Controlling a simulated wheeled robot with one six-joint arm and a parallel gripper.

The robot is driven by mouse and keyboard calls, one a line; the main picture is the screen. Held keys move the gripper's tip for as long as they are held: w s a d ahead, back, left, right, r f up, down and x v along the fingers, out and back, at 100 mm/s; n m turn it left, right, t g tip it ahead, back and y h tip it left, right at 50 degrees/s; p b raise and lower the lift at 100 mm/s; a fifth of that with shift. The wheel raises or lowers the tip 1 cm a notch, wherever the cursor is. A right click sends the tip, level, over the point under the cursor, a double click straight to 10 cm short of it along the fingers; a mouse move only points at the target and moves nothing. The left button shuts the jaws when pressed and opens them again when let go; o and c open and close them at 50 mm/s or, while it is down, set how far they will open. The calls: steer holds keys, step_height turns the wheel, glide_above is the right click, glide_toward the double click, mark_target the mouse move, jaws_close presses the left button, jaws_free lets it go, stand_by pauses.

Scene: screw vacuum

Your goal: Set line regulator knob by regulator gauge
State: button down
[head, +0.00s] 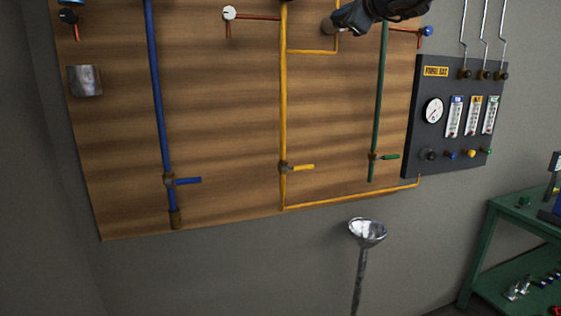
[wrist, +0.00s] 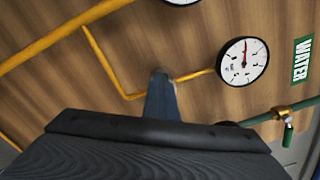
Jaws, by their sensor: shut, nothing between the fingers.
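My gripper (head: 338,22) is at the top of the head view, with its tip at a round brownish knob-like part (head: 327,26) on the thin yellow branch pipe (head: 312,51). I cannot tell whether they touch. In the wrist view my gripper (wrist: 160,85) is shut and empty, pointing at the board over the thin yellow pipe (wrist: 195,75); the knob is mostly hidden behind the fingers. A round white gauge (wrist: 243,61) sits right of the fingertips, its red needle pointing nearly up in the picture. Another gauge (wrist: 182,1) is cut off at the top edge.
The wooden board (head: 225,110) carries a blue pipe (head: 155,90), a thick yellow pipe (head: 283,110) and a green pipe (head: 379,100), each with a lever valve. A dark panel (head: 410,130) with dials hangs right. A metal funnel stand (head: 367,232) and green bench (head: 490,225) stand below.

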steer(key=shift+w+d+r+b, duration=0.2)
steer(key=shift+d+r+b, duration=0.1)
steer(key=shift+d+r, duration=0.35)
steer(key=shift+a+r, duration=0.2)
steer(key=b+v, duration=0.1)
steer(key=v, duration=0.5)
steer(key=shift+a+r+b, duration=0.2)
steer(key=shift+a+b, duration=0.05)
steer(key=shift+b, duration=0.1)
steer(key=shift+s+f, duration=0.1)
